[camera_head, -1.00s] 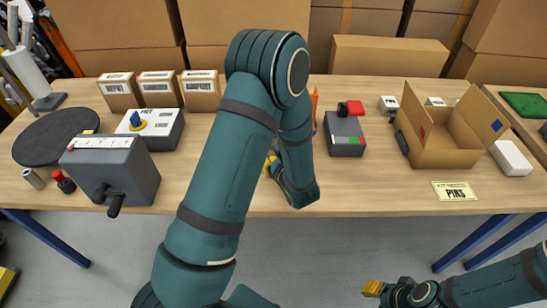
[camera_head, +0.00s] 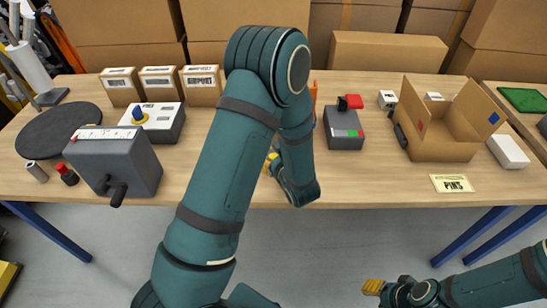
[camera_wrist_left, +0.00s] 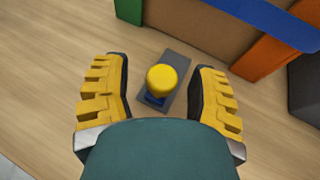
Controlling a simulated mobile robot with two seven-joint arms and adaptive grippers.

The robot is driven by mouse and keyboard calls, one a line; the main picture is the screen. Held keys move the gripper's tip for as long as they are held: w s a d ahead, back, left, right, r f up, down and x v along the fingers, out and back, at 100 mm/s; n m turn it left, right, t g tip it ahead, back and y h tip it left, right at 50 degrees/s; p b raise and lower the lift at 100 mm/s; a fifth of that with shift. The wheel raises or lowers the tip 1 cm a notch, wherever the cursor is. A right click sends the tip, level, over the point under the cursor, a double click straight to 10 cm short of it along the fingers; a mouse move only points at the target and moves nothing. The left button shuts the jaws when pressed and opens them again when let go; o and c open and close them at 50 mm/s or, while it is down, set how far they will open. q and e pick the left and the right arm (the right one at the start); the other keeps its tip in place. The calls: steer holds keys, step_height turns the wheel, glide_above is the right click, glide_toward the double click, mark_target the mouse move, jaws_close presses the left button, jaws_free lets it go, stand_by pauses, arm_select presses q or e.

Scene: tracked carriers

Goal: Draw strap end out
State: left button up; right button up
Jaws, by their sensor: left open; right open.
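My left gripper (camera_wrist_left: 157,85) is open in the left wrist view, its yellow fingers on either side of a yellow round knob (camera_wrist_left: 161,77). The knob stands on a blue stem on a grey plate (camera_wrist_left: 177,78). Whether the fingers touch it I cannot tell; gaps show at both sides. Beyond is a brown carton (camera_wrist_left: 190,25) with a blue band (camera_wrist_left: 270,22) across it, perhaps the strap; no loose end is clear. In the head view my left arm hides this spot, and only a yellow finger (camera_head: 270,162) shows. My right gripper (camera_head: 373,287) is low, off the bench front, empty.
A grey crank box (camera_head: 115,165), a dark round mat (camera_head: 58,130) and small cartons (camera_head: 159,84) stand at left on the bench. A grey device with a red top (camera_head: 343,130) and an open carton (camera_head: 440,148) stand at right.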

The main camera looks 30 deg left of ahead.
arm_select(q)
steer(key=v, duration=1.2)
steer(key=shift+s+f, duration=0.1)
steer(key=shift+d, duration=0.1)
